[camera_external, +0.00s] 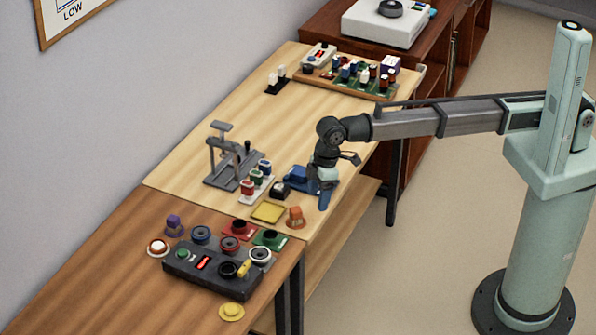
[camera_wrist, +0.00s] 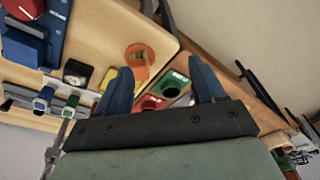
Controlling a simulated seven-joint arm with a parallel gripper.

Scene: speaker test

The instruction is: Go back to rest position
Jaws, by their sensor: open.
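My gripper (camera_external: 325,192) hangs at the right edge of the light wooden table (camera_external: 190,150), fingers pointing down. In the wrist view its two blue fingers (camera_wrist: 160,90) are spread apart with nothing between them. A blue block or fixture (camera_external: 299,177) is close to the left of the gripper; whether they touch I cannot tell. It also shows at the upper left of the wrist view (camera_wrist: 22,48). An orange piece (camera_external: 295,217) stands just in front of the gripper, near the table edge, and a yellow plate (camera_external: 268,212) lies to its left.
A grey press-like stand (camera_external: 222,160) and a rack of small coloured pieces (camera_external: 256,183) are left of the gripper. A dark control box (camera_external: 205,270) with speaker-like parts is on the nearer brown table (camera_external: 110,250). A loaded tray (camera_external: 340,84) is at the back. The light table's middle is mostly clear.

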